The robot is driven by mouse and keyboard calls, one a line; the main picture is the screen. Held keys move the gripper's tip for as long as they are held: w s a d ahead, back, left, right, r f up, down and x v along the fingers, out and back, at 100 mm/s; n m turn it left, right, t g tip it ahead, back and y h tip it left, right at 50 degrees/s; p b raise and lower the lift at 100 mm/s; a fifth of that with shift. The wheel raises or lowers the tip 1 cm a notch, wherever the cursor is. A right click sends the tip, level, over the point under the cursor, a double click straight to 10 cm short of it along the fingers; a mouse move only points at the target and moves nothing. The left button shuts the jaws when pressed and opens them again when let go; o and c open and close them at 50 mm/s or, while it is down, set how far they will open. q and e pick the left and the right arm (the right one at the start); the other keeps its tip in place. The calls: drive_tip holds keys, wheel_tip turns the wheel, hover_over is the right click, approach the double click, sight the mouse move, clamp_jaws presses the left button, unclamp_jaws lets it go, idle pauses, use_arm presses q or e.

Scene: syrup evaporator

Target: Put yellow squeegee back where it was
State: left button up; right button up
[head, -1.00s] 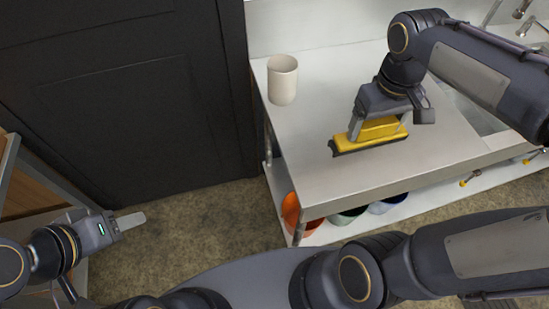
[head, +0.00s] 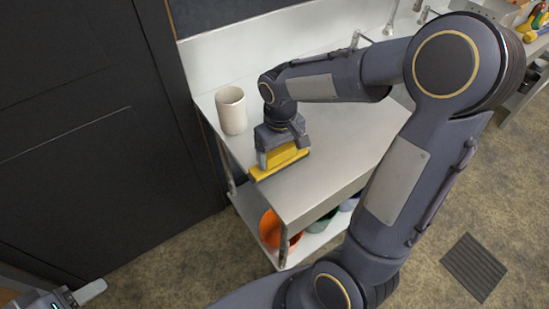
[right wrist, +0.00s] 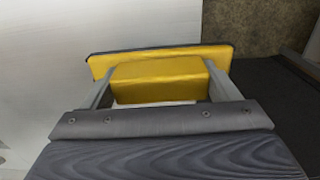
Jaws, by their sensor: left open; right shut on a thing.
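The yellow squeegee (head: 281,161) is at the left front edge of the steel counter (head: 340,150) in the head view. My right gripper (head: 282,152) is shut on its block-shaped body from above. In the right wrist view the squeegee (right wrist: 160,75) sits between both fingers, its long yellow plate with a dark edge beyond them. I cannot tell whether the squeegee touches the counter top. My left gripper (head: 85,296) is open and empty at the bottom left, partly cut off by the picture edge.
A pale cup (head: 231,110) stands on the counter, behind and left of the squeegee. An orange bucket (head: 270,230) and other buckets stand on the lower shelf. A dark door (head: 80,140) is at the left. A sink tap (head: 362,40) is at the back. A floor grate (head: 473,267) lies at the right.

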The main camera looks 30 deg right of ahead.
sight(275, 161)
drive_tip(key=shift+w+a+f, duration=0.2)
drive_tip(key=shift+w+f, duration=0.35)
drive_tip(key=shift+f, duration=0.05)
drive_tip(key=shift+w+f, duration=0.2)
drive_tip(key=shift+f, duration=1.6)
drive_tip(key=shift+f, duration=0.2)
drive_tip(key=o, duration=0.8)
drive_tip(key=shift+r, duration=0.15)
